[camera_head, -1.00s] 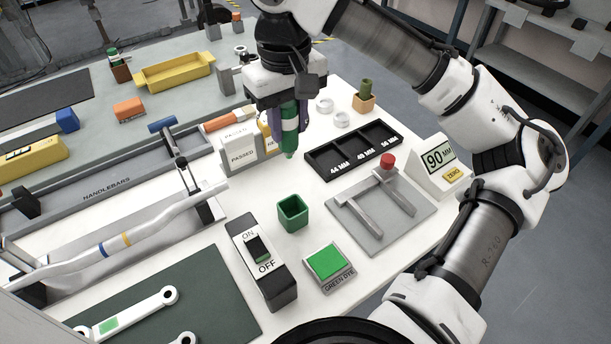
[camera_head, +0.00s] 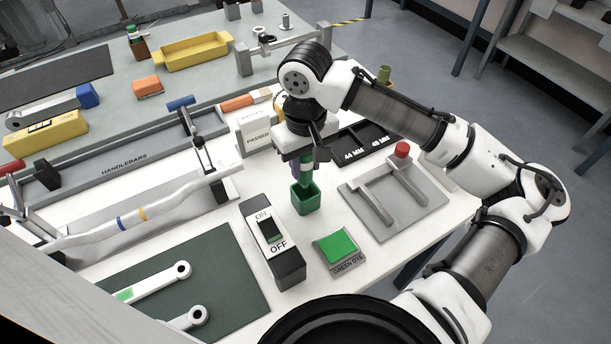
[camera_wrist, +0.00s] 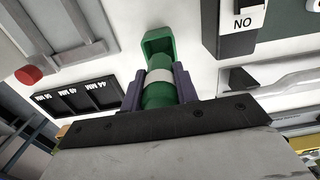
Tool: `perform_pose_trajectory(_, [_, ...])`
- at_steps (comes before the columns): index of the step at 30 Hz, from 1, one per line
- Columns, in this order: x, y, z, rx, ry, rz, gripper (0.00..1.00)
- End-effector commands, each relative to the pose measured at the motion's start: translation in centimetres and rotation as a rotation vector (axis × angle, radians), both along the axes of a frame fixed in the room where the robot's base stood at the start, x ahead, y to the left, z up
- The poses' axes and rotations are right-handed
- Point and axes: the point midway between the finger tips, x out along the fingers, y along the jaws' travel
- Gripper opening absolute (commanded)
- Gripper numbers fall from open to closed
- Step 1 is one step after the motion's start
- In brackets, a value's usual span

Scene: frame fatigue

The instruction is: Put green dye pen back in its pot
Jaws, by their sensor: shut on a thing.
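My gripper (camera_head: 302,170) is shut on the green dye pen (camera_head: 306,179), which points downward. In the wrist view the pen (camera_wrist: 159,92) shows green with a white band between the two purple-grey fingers (camera_wrist: 158,88). The green square pot (camera_head: 305,199) stands on the white bench directly below the gripper. The pen's lower end is at or inside the pot's mouth; how deep I cannot tell. The pot (camera_wrist: 158,42) also shows just beyond the pen in the wrist view.
The ON/OFF switch box (camera_head: 272,245) stands in front-left of the pot. The green dye pad (camera_head: 338,246) lies in front-right. A grey fixture with a red knob (camera_head: 395,190) is to the right, and a black slotted tray (camera_head: 368,145) behind. A PASSED card box (camera_head: 254,137) stands behind-left.

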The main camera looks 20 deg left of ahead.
Motion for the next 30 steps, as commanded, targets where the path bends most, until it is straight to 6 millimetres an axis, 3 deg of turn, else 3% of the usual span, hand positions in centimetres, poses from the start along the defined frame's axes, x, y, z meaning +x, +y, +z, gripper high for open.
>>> perform_pose_trajectory(15, [0.0, 0.0, -5.4, 0.0, 0.0, 0.001, 0.03])
perform_pose_trajectory(28, [0.0, 0.0, -6.2, 0.0, 0.0, 0.0, 0.03])
perform_pose_trajectory(29, [0.0, 0.0, -6.2, 0.0, 0.0, 0.0, 0.31])
perform_pose_trajectory(30, [0.0, 0.0, -6.1, -0.001, -0.001, 0.0, 0.36])
